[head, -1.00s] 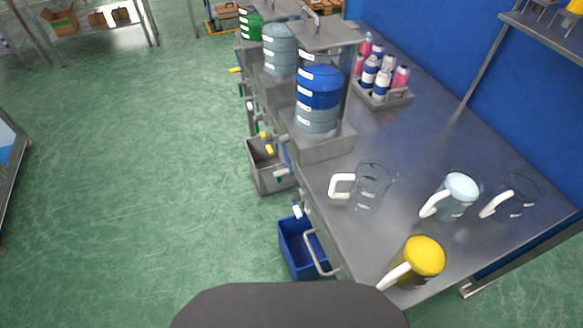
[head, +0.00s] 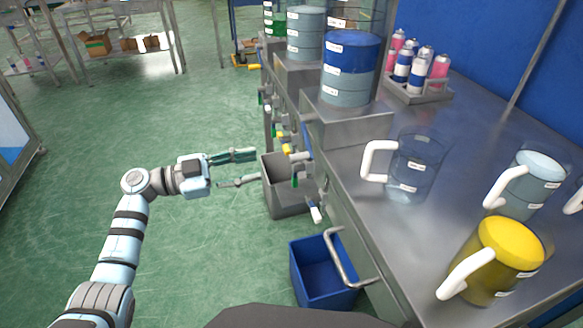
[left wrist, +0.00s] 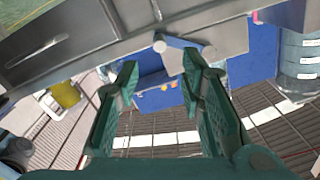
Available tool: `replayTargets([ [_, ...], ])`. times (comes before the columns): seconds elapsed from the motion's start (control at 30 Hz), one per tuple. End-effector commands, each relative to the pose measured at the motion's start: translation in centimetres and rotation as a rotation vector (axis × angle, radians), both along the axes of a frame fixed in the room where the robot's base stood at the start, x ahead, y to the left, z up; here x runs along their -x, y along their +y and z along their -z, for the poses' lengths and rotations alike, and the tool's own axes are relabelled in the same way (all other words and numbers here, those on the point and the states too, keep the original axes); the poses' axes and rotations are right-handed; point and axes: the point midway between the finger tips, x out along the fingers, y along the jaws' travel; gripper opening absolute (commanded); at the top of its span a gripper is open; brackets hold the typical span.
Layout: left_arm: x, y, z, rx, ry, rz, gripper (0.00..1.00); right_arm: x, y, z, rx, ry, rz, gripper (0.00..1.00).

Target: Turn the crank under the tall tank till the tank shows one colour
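The tall tank (head: 350,68) stands on a grey metal block at the bench's left edge. It shows two colours, dark blue above and pale grey-blue below. Several small handles stick out from the bench front below the tanks, including a white-ended one (head: 300,156) and a lower white one (head: 315,211). I cannot tell for sure which is this tank's crank. My left gripper (head: 256,165) is open and points at these handles from the left, apparently empty. In the left wrist view its fingers (left wrist: 160,70) are spread, with a grey crank-like part (left wrist: 174,52) beyond them. My right gripper is out of view.
Other tanks (head: 306,35) stand behind. A grey bin (head: 284,205) and a blue bin (head: 326,285) sit below the bench front, near a metal rail handle (head: 343,262). Jugs, including a yellow one (head: 492,258), and a bottle tray (head: 418,94) occupy the bench.

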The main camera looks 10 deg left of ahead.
Motion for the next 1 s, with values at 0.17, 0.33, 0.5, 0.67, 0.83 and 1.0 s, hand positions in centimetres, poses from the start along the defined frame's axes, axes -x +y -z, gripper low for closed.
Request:
replayTargets([
  [0.17,-2.0,-5.0,0.3,0.006,-0.003,0.001,0.35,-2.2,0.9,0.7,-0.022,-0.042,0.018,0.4],
  [0.33,-3.4,-8.2,0.2,0.006,-0.001,-0.001,0.35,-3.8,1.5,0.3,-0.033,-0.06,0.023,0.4],
  [0.5,-3.9,-9.4,0.1,0.004,0.0,-0.002,0.35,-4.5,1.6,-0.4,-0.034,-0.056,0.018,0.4],
  [0.67,-3.9,-9.5,0.0,0.003,0.001,-0.002,0.35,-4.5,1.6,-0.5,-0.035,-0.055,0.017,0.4],
  [0.83,-3.9,-9.4,0.0,0.003,0.001,-0.002,0.19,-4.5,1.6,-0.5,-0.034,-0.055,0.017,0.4],
  [1.0,-3.9,-9.4,0.0,0.004,0.0,-0.002,0.0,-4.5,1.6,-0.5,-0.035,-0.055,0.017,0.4],
])
